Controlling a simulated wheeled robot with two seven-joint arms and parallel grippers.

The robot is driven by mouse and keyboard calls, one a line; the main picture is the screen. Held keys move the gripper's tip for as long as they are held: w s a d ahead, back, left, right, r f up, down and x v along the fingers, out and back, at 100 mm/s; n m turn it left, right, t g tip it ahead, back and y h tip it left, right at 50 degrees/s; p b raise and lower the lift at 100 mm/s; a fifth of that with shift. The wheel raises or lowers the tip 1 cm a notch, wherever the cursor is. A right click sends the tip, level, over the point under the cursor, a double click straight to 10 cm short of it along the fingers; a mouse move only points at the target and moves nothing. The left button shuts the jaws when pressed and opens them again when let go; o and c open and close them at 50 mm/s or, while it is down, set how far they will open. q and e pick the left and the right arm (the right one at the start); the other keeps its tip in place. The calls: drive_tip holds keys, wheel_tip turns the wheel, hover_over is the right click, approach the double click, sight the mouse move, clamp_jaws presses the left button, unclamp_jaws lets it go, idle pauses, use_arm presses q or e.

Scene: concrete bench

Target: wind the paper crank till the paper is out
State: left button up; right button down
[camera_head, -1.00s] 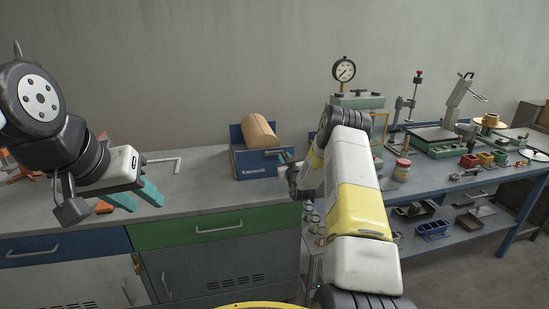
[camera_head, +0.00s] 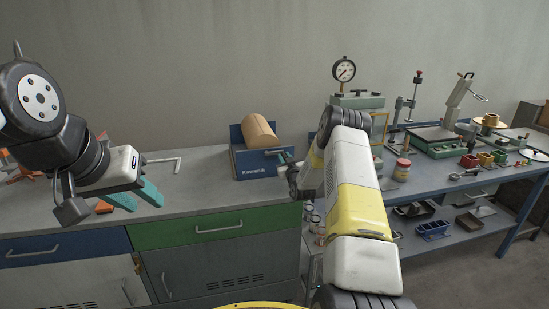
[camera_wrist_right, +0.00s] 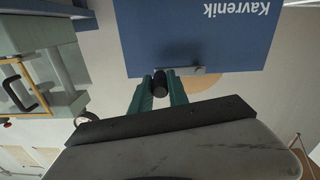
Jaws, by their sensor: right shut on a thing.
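The blue paper dispenser (camera_head: 262,164), marked Kavrenik, stands on the bench with a brown paper roll (camera_head: 259,130) on top. It also shows in the right wrist view (camera_wrist_right: 190,42), upside down. Its crank has a grey metal arm (camera_wrist_right: 190,71) and a black knob (camera_wrist_right: 160,84). My right gripper (camera_wrist_right: 160,95) has its teal fingers on both sides of the knob, shut on it, at the dispenser's right side. In the head view my right gripper (camera_head: 285,158) is partly hidden by its own arm. My left gripper (camera_head: 139,196) hangs open and empty over the bench at left.
An L-shaped metal piece (camera_head: 165,160) lies on the bench left of the dispenser. Orange parts (camera_head: 22,174) sit at far left. A second blue bench at right holds a green press with a dial gauge (camera_head: 344,70), a jar (camera_head: 402,169) and small bins.

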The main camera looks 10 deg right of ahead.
idle(0.4)
drive_tip(key=r+n, duration=0.1)
drive_tip(key=n, duration=0.2)
drive_tip(key=shift+a+r, duration=0.2)
drive_tip(key=shift+r, duration=0.2)
drive_tip(key=a+r+n, duration=0.4)
drive_tip(key=a+n, duration=0.4)
drive_tip(key=n, duration=1)
drive_tip(key=a+f+n, duration=0.4)
drive_tip(key=n, duration=0.8)
drive_tip(key=shift+s+a+y, duration=0.2)
drive_tip(key=shift+s+y, duration=0.05)
drive_tip(key=shift+y, duration=0.05)
drive_tip(key=shift+f, duration=0.15)
